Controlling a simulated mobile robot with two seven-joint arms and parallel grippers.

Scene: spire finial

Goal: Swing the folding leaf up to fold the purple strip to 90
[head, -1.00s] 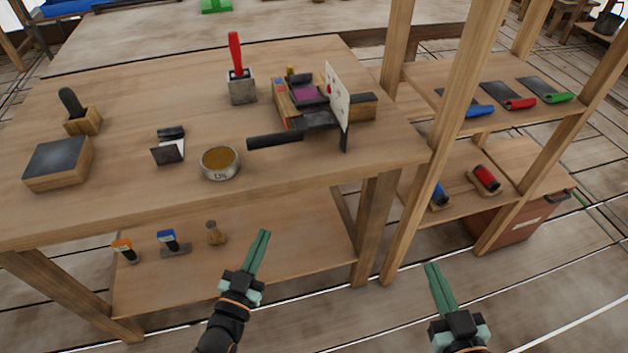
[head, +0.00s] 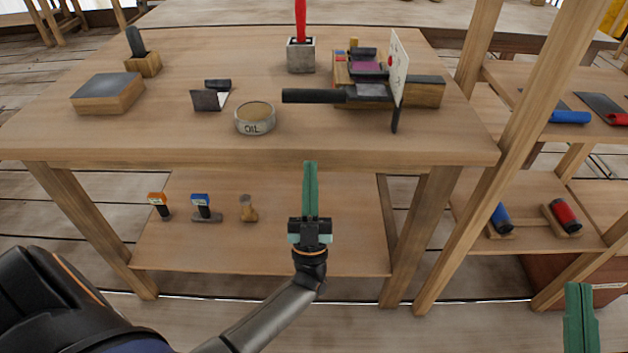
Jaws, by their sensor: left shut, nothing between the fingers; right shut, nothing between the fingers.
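The purple strip (head: 366,68) lies on the small folding brake at the back right of the bench, under a dark clamp bar. The folding leaf (head: 372,91) is at the brake's front, lying about flat, with a black handle (head: 314,96) sticking out to the left. A white dial plate (head: 398,68) stands upright at the brake's right side and hides part of it. My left gripper (head: 310,163) is shut and empty in front of the bench edge, below the handle. My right gripper (head: 578,288) is shut and empty at the lower right, apart from everything.
An oil tin (head: 255,118) stands left of the handle. A grey block with a red-handled tool (head: 301,56) stands behind it. A wooden post (head: 520,130) rises right of the bench (head: 150,145). The bench's front left area is clear.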

